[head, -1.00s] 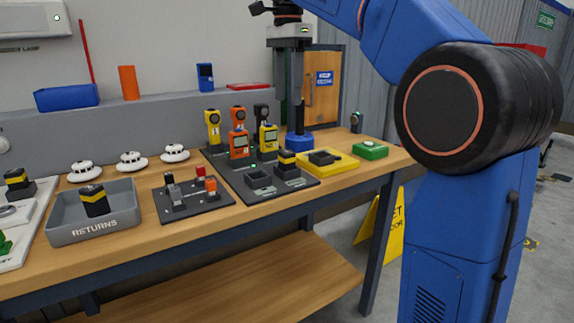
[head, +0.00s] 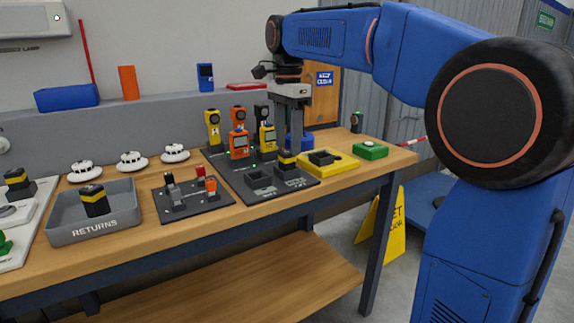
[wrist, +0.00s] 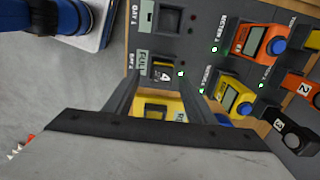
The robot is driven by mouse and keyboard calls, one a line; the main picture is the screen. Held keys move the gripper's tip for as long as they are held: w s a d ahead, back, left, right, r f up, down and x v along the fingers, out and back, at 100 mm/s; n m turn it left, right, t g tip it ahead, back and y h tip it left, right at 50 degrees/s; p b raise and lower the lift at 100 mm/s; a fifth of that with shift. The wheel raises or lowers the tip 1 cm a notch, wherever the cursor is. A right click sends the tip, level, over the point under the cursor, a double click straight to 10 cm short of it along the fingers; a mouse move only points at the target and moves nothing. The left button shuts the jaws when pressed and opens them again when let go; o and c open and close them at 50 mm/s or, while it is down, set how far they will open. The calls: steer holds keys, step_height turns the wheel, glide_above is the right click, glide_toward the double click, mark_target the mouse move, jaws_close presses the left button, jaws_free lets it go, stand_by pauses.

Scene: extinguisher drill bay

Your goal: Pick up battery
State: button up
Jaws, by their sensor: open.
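A black battery with a yellow band (head: 287,161) stands upright in the right bay of the dark charging dock (head: 262,197). In the wrist view the battery (wrist: 155,104) shows between my fingers, beside a FULL label. Another similar battery (head: 95,201) stands in the grey RETURNS tray (head: 95,228).
Orange and yellow gas meters (head: 239,144) stand in the dock behind the battery. A yellow tray (head: 328,166) and a green box (head: 370,151) lie to its right. The dock's left bay (head: 259,179) is empty. A dark plate with small parts (head: 193,194) lies to the left.

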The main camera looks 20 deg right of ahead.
mark_target(288, 152)
steer(key=shift+w+d+f, duration=0.1)
steer(key=shift+f, duration=1)
steer(key=shift+w+f, duration=0.1)
steer(key=shift+f, duration=0.95)
jaws_close()
